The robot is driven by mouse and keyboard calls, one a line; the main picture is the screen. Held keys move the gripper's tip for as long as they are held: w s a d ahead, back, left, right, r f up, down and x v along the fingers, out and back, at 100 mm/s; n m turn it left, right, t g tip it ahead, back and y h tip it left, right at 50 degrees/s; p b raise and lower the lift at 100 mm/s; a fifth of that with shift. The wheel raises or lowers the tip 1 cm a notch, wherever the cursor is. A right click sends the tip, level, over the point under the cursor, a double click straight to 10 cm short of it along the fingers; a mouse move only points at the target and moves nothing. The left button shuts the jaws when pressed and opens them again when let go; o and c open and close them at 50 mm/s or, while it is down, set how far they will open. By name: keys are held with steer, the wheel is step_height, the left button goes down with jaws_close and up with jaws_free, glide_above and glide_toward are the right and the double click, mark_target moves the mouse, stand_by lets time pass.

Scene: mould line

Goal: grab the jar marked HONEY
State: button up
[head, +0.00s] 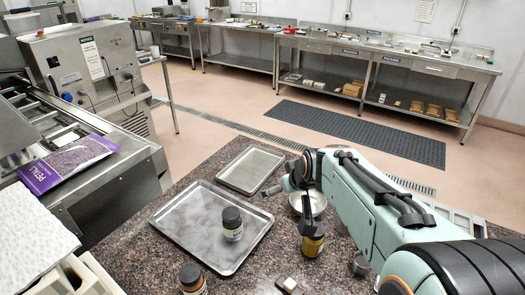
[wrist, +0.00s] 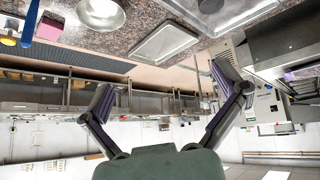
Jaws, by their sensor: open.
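Three dark-lidded jars stand on the speckled counter area in the head view. One jar with amber-yellow showing (head: 313,246) is just below my gripper, partly hidden by it. A second jar with pale contents (head: 233,234) stands in the large tray. A third, brownish jar (head: 198,290) is cut by the bottom edge. I cannot read HONEY on any of them. My gripper (head: 288,193) is above the counter. In the wrist view my gripper (wrist: 163,88) has its two purple-padded fingers spread wide with nothing between them.
A large metal tray (head: 187,240) and a smaller empty tray (head: 250,169) lie on the counter (head: 140,250). A metal bowl (head: 318,203) is partly behind my gripper. A grey cup (head: 361,264) and a small block (head: 288,284) are nearby. A purple bag (head: 68,163) lies left.

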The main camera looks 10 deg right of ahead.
steer(key=w+d+f+m+g, duration=0.1)
steer(key=w+d+f, duration=0.3)
steer(key=d+f, duration=0.4)
steer(key=m+g, duration=0.1)
steer(key=g, duration=0.1)
glide_above(313, 240)
steer(key=shift+h, duration=0.3)
steer(key=f, duration=0.6)
steer(key=d+f, duration=0.1)
steer(key=f, duration=0.1)
steer(key=shift+w+f, duration=0.25)
steer(key=shift+f, duration=0.15)
steer(key=shift+m, duration=0.3)
steer(key=x, duration=0.6)
steer(key=shift+w+f, duration=0.1)
steer(key=shift+f, duration=0.1)
steer(key=c, duration=1.3)
